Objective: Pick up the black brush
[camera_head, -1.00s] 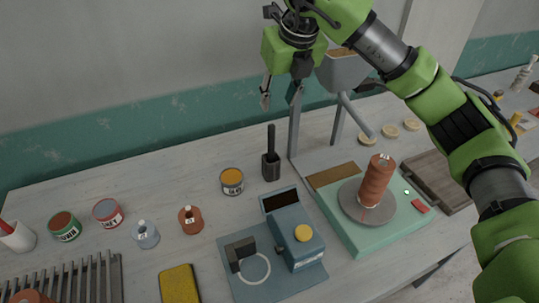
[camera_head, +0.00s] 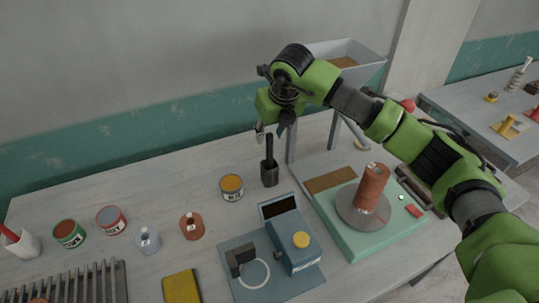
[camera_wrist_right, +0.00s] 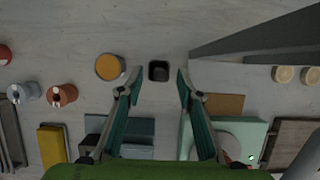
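The black brush (camera_head: 269,147) stands upright in a dark square holder (camera_head: 270,175) on the bench, its handle pointing up. In the right wrist view the dark holder (camera_wrist_right: 159,65) shows from above between the fingertips; the brush is hard to tell apart from it. My right gripper (camera_head: 270,132) is open and points down above the brush, its fingertips near the top of the handle. In the wrist view its two fingers (camera_wrist_right: 160,76) are spread on either side of the holder. My left gripper is not in view.
An orange-topped can (camera_head: 232,188) stands left of the holder. A blue device (camera_head: 290,238) is in front. A green wheel base (camera_head: 345,236) with a terracotta cylinder (camera_head: 372,188) is to the right. A grey hopper stand (camera_head: 293,145) rises close behind on the right.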

